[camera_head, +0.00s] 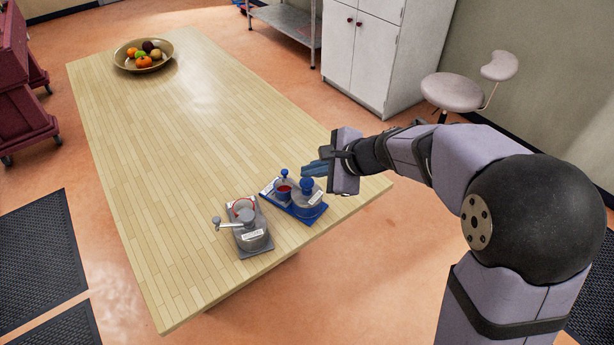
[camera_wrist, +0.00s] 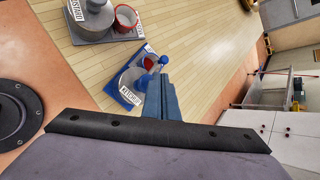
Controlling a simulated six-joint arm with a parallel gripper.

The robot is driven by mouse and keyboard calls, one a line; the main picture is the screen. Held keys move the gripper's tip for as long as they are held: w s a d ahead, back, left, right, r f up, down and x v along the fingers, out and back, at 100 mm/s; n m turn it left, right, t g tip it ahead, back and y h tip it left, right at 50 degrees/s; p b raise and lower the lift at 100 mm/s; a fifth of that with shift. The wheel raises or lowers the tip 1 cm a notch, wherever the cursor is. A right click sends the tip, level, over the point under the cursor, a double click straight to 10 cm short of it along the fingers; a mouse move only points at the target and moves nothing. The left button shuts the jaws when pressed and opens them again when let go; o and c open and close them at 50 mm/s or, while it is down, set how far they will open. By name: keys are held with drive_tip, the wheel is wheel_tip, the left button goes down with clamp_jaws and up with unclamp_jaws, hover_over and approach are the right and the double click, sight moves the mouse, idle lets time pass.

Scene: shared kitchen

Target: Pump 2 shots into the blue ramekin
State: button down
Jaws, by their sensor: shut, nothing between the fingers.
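The blue ramekin (camera_head: 284,195) stands on the left of a blue tray (camera_head: 318,213) near the table's right end, with red showing inside it. A pump dispenser with a blue head (camera_head: 306,184) stands on the same tray, beside the ramekin.
A grey tray (camera_head: 262,251) with a metal pump dispenser (camera_head: 250,238) labelled mustard and a red ramekin (camera_wrist: 127,18) stands to the left, near the table's front edge. A fruit bowl (camera_head: 127,65) sits at the far end. The table's middle is clear.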

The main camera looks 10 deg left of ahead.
drive_tip(key=shift+r, duration=0.15)
wheel_tip(320, 180, up, 6)
drive_tip(key=p, duration=0.5)
idle(0.4)
drive_tip(key=shift+p, duration=0.3)
idle(2.2)
wheel_tip(320, 180, up, 3)
drive_tip(key=p, duration=0.6)
drive_tip(key=b, duration=0.8)
hover_over(311, 184)
wheel_tip(311, 184, down, 9)
drive_tip(key=shift+f, duration=0.2)
idle(1.8)
